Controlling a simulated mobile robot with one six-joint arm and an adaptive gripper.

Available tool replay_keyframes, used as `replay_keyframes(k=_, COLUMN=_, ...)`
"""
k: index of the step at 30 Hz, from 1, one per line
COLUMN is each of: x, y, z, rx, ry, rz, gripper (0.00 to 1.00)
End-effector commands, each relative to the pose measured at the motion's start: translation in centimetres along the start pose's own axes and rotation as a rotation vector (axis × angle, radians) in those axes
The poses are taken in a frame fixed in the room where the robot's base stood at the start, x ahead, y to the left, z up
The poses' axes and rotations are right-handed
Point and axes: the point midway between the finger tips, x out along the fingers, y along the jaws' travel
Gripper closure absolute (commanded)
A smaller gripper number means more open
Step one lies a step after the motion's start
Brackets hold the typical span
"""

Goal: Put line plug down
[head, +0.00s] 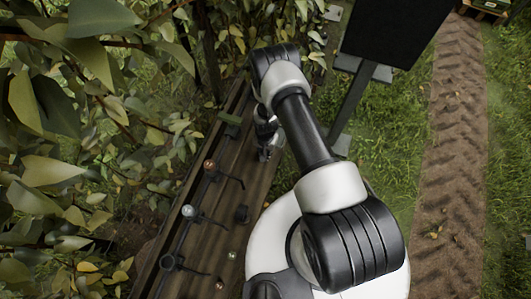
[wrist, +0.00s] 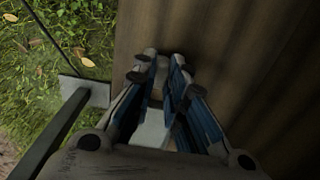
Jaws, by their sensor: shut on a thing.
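My gripper (head: 265,154) is over the right part of the long wooden board in the head view, small and partly hidden by my arm. In the wrist view my gripper (wrist: 162,64) has its two blue-lined fingers drawn close together at the tips, low over brown wood. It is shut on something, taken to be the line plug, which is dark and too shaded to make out. I cannot tell whether it touches the wood.
The wooden board (head: 226,178) carries a dark line with several fittings, including an orange-topped one (head: 209,164) and a pale-topped one (head: 189,211). Leafy branches (head: 70,120) crowd the left. A dark panel (head: 392,30) stands upper right.

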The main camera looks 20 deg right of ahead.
Motion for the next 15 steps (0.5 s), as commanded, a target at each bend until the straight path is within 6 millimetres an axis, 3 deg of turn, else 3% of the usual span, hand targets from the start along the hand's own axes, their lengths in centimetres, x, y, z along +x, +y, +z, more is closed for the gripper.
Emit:
replay_keyframes(k=5, x=0.3, y=0.05, z=0.07, rx=0.0, ry=-0.001, rz=0.001, gripper=0.97)
replay_keyframes(k=6, x=0.31, y=0.04, z=0.06, rx=0.0, ry=-0.001, rz=0.001, gripper=0.86)
replay_keyframes(k=15, x=0.27, y=0.03, z=0.04, rx=0.0, ry=-0.001, rz=0.001, gripper=0.67)
